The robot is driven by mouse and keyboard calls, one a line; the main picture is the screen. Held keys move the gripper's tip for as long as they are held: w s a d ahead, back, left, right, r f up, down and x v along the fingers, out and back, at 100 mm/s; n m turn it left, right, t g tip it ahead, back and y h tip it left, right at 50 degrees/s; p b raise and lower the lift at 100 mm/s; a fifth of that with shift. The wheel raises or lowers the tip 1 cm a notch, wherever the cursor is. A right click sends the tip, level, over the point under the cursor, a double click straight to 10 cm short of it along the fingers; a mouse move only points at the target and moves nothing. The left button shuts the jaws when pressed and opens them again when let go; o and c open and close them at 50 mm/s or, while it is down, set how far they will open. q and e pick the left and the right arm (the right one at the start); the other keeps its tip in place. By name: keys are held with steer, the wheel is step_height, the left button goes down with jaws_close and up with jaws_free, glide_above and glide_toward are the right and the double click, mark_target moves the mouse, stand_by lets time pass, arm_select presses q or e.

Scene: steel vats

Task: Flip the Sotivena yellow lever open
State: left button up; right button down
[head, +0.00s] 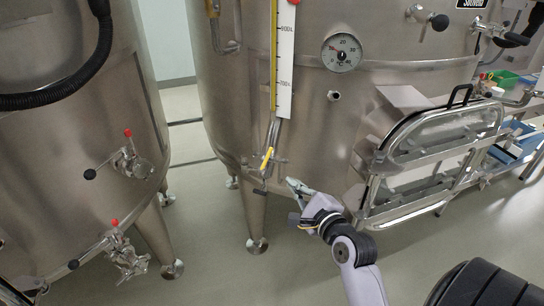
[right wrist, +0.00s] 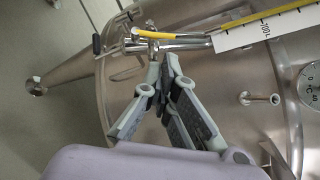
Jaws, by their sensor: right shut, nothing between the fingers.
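The yellow lever (head: 266,158) sits on a small valve at the lower end of the level gauge on the middle steel vat (head: 225,90). In the head view it stands steeply, slightly tilted. In the right wrist view the yellow lever (right wrist: 153,34) lies beyond my fingertips, along the metal fitting. My right gripper (head: 291,183) is just below and right of the lever, shut and empty. In the right wrist view its fingers (right wrist: 170,72) meet close to the valve fitting; whether they touch it I cannot tell. My left gripper is out of view.
A dial thermometer (head: 341,53) and a rectangular hatch (head: 440,145) are on the same vat, the hatch jutting out right of my arm. Another vat (head: 75,140) with red-knobbed valves stands at left. The floor before the middle vat is clear.

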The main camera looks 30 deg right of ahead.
mark_target(270, 153)
steer(key=shift+w+d+f+p, duration=0.15)
steer(key=shift+w+d+p, duration=0.25)
steer(key=shift+w, duration=1.8)
steer(key=shift+w+d+f+p, duration=0.15)
steer(key=shift+w+d+p, duration=0.2)
steer(key=shift+w, duration=1.9)
steer(key=shift+w+d+f+p, duration=0.15)
steer(key=shift+w+d+p, duration=0.25)
steer(key=shift+w, duration=1.8)
steer(key=n+p, duration=0.1)
steer(key=p, duration=0.1)
steer(key=w+n+g+y+p, duration=0.1)
steer(key=p, duration=0.2)
steer(key=r+n+y+p, duration=0.1)
steer(key=p, duration=0.1)
steer(key=shift+w+a+r+g, duration=0.15)
steer(key=shift+w+g, duration=0.1)
steer(key=shift+g, duration=0.15)
steer(key=shift+f, duration=0.2)
